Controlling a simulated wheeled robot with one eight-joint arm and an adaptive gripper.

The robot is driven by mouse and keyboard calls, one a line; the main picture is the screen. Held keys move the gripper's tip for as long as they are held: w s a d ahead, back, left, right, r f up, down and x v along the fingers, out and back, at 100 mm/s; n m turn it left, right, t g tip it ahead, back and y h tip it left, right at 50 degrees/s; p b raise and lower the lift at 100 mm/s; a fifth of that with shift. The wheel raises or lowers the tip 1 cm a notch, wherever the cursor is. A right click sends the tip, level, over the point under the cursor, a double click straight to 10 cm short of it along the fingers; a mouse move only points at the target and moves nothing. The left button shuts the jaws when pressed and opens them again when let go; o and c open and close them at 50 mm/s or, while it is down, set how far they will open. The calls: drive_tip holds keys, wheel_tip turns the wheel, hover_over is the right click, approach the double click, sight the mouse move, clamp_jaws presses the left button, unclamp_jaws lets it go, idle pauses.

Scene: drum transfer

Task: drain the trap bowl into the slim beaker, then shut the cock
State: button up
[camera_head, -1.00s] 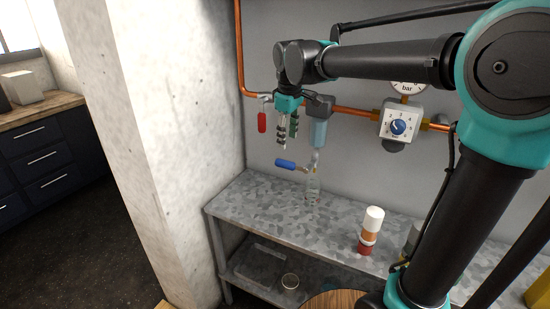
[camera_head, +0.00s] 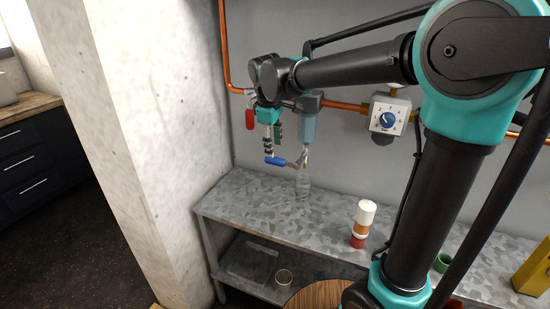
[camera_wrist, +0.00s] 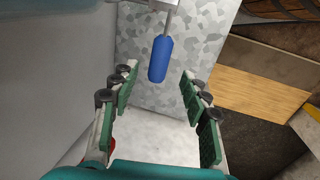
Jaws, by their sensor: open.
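The trap bowl (camera_head: 308,127) is a blue-grey translucent cup hanging under a grey housing on the copper pipe. Below it the drain cock's blue lever (camera_head: 274,161) points left, roughly level. The slim beaker (camera_head: 303,183) is clear and stands upright on the metal shelf under the cock. My gripper (camera_head: 272,148) is open, fingers down, just above the blue lever. In the wrist view the blue lever (camera_wrist: 159,58) lies between and beyond the green finger pads (camera_wrist: 155,92), apart from both. Whether there is liquid in the beaker is too small to tell.
A red lever (camera_head: 250,119) hangs on the pipe left of my gripper. A regulator with a blue knob (camera_head: 387,120) is at the right. A white, orange and red stack (camera_head: 363,224) stands on the metal shelf (camera_head: 260,203). A concrete pillar (camera_head: 150,130) is close at left.

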sight(275, 158)
drive_tip(key=f, duration=0.4)
drive_tip(key=w+f, duration=0.1)
drive_tip(key=shift+d+f, duration=0.2)
drive_tip(key=shift+f, duration=0.2)
clamp_jaws()
